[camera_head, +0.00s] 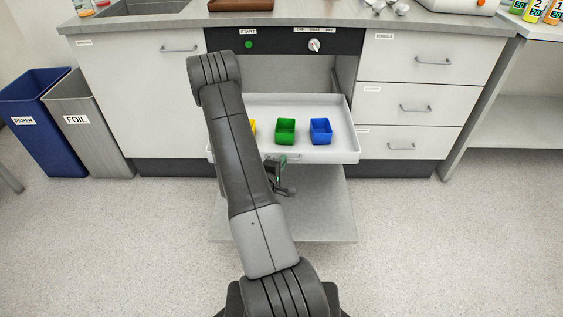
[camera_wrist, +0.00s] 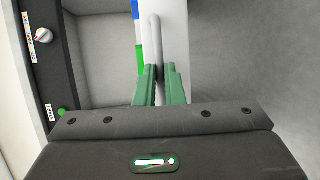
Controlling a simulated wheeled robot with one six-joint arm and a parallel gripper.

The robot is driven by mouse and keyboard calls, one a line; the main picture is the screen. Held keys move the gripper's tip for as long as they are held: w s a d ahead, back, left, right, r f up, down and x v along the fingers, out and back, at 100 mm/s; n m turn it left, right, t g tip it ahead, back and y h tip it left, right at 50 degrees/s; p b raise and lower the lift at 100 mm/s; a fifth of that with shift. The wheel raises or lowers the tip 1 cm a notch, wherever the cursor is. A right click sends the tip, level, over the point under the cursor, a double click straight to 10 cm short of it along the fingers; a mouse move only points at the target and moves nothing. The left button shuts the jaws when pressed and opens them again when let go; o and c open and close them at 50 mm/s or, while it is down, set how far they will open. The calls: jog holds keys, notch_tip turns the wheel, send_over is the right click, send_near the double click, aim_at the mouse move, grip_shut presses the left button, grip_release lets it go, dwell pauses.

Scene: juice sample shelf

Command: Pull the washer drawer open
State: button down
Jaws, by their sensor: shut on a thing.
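The white washer drawer (camera_head: 337,107) stands out from the washer opening under the counter. In it are a green bin (camera_head: 285,130), a blue bin (camera_head: 320,131) and a yellow bin (camera_head: 252,128), the yellow one mostly hidden by my arm. My gripper (camera_head: 279,168) is at the drawer's front, partly hidden by my arm. In the wrist view my gripper's green fingers (camera_wrist: 159,84) are shut on the drawer's bar handle (camera_wrist: 154,45). The drawer's front (camera_wrist: 174,38) also shows there.
A grey washer door (camera_head: 310,215) lies lowered below the drawer. The control panel with start button (camera_head: 249,44) and knob (camera_head: 314,45) is above. Drawers (camera_head: 405,92) stand right; blue (camera_head: 45,135) and grey (camera_head: 90,130) waste bins stand left. The floor in front right is clear.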

jog(key=c, duration=1.5)
grip_release()
jog(key=p+v, duration=0.1)
jog(key=v, duration=1.2)
jog(key=shift+s+a+r+p, duration=0.15)
jog(key=shift+s+p, duration=0.2)
jog(key=shift+p, duration=0.05)
jog(key=shift+w, duration=0.1)
jog(key=b+x, duration=0.1)
jog(key=x, duration=1.2)
jog(key=shift+w+b, duration=0.3)
jog(key=shift+b, duration=0.05)
jog(key=shift+d+f, duration=0.2)
